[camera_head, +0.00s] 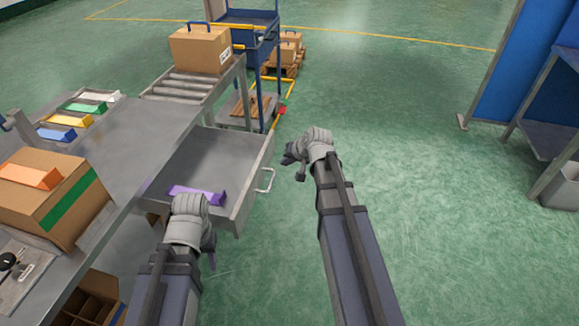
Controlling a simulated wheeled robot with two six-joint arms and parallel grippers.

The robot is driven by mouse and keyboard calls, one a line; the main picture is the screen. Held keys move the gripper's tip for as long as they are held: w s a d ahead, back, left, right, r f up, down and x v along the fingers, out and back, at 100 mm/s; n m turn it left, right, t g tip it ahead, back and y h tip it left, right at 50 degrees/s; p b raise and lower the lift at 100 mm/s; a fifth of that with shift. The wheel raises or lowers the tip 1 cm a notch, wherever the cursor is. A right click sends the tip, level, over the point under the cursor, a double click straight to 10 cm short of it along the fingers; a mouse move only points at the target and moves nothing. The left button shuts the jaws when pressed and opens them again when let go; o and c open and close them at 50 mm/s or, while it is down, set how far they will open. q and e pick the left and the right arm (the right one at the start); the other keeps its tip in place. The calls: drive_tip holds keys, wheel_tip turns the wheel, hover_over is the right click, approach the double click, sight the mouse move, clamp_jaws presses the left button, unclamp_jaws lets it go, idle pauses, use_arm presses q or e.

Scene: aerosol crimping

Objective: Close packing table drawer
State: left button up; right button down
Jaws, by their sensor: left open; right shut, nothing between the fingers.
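The packing table drawer (215,150) is pulled out from the grey packing table (130,140). Its front panel (252,185) faces right and carries a metal loop handle (266,180). A purple piece (185,191) lies inside the drawer near its front side. My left gripper (210,252) is open beside the drawer's near side, its fingers partly hidden by my wrist. My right gripper (292,160) is shut and empty, to the right of the drawer front and a little above the handle in the picture, apart from it.
A cardboard box with a green stripe (50,195) stands on the table, with an orange piece (30,176) on top. Coloured pieces (84,108) lie farther back. A roller conveyor (183,85) holds a carton (202,50). Green floor (400,150) right of the drawer is clear.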

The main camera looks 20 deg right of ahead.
use_arm(q)
drive_tip(key=shift+f+b, duration=1)
drive_tip(key=shift+f, duration=0.55)
use_arm(e)
drive_tip(key=shift+w+a+f, duration=0.5)
drive_tip(key=shift+w+a, duration=0.15)
drive_tip(key=shift+w, duration=0.1)
drive_tip(key=shift+w+a+f, duration=0.55)
drive_tip(key=shift+w+a, duration=0.15)
drive_tip(key=shift+w, duration=0.1)
drive_tip(key=shift+w+a+f, duration=0.5)
drive_tip(key=shift+w+a, duration=0.15)
drive_tip(key=shift+w, duration=0.1)
drive_tip(key=shift+a, duration=0.1)
drive_tip(key=w+a, duration=0.5)
drive_tip(key=a, duration=0.3)
drive_tip(key=w+a, duration=0.6)
drive_tip(key=a, duration=0.3)
drive_tip(key=w+a, duration=0.6)
drive_tip(key=a, duration=0.2)
drive_tip(key=shift+w+a, duration=0.1)
drive_tip(key=shift+a, duration=0.05)
drive_tip(key=shift+w+a, duration=0.15)
drive_tip(key=shift+a, duration=0.1)
drive_tip(key=shift+a+r, duration=0.1)
